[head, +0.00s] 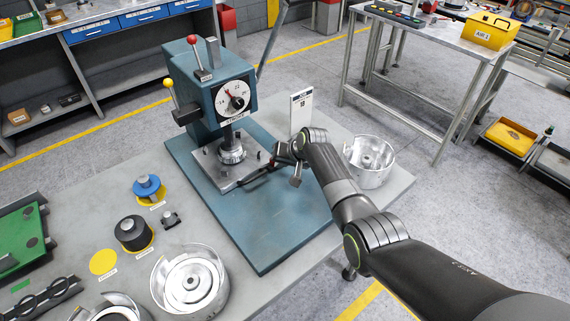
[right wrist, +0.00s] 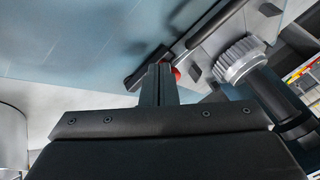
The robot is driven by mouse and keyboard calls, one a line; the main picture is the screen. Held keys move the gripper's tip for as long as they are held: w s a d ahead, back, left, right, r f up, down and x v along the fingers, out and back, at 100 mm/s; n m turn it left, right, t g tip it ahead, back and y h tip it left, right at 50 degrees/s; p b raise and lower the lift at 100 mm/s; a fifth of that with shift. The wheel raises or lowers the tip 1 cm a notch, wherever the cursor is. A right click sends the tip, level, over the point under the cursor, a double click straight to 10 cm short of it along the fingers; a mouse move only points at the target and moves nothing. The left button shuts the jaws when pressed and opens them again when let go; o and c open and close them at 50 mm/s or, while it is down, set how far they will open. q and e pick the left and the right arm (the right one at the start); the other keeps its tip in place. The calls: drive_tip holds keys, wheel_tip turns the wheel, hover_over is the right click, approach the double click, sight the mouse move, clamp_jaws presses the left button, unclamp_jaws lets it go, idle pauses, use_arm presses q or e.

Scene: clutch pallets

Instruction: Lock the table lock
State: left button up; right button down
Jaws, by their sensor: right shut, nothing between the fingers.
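The teal drill-press-like machine (head: 215,95) stands on a blue base (head: 265,225). Its grey table plate (head: 218,168) lies under the silver spindle (head: 232,150), and a dark bar handle (head: 256,180) runs along the plate's front edge. A small red knob (right wrist: 177,74), likely the table lock, shows by that edge. My right gripper (head: 281,158) is at the plate's right corner. In the right wrist view its fingers (right wrist: 158,80) are shut and empty, right beside the red knob and partly hiding it. I cannot tell whether they touch. My left gripper is out of view.
A small white sign (head: 301,108) stands behind my right gripper. A silver housing (head: 370,160) sits to the right of my wrist. Another housing (head: 190,282), a black cylinder (head: 133,233) and a blue part (head: 147,187) stand on the bench at front left. The blue base's front is clear.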

drive_tip(key=shift+a, duration=0.4)
drive_tip(key=shift+a+r, duration=0.1)
drive_tip(key=shift+w+r, duration=0.1)
drive_tip(key=shift+w, duration=0.05)
